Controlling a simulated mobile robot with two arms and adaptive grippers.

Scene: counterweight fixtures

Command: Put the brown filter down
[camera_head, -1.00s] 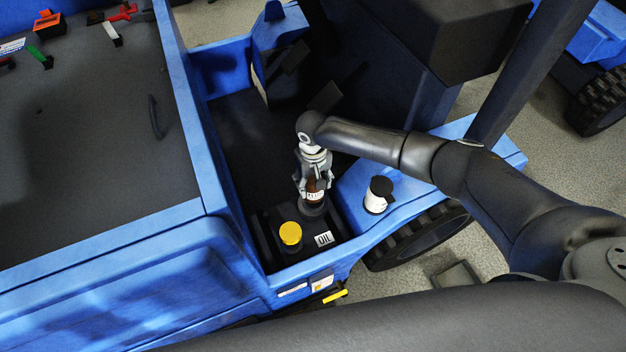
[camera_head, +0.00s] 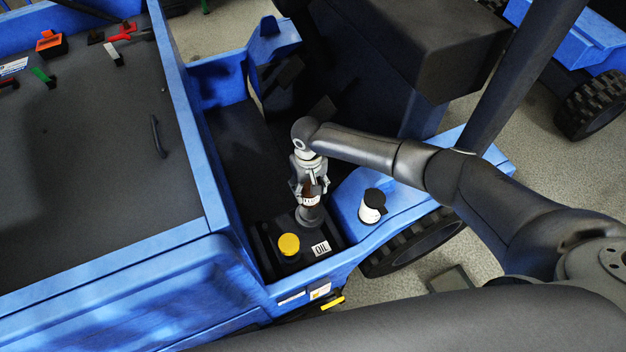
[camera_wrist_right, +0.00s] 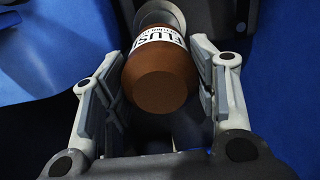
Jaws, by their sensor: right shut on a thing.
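The brown filter (camera_head: 309,191) is a brown cylinder with a white label band, held upright inside my right gripper (camera_head: 309,187). In the right wrist view the filter (camera_wrist_right: 160,82) shows its flat brown end and label lettering between the two fingers of the gripper (camera_wrist_right: 160,92). A grey round mount (camera_head: 310,217) is directly below the filter in the head view. I cannot tell whether the filter touches it. The fingers partly hide the filter. My left gripper is not in view.
A white can with a black top (camera_head: 372,206) stands to the right on the blue bodywork (camera_head: 350,190). A blue wall (camera_head: 200,150) bounds the bay on the left.

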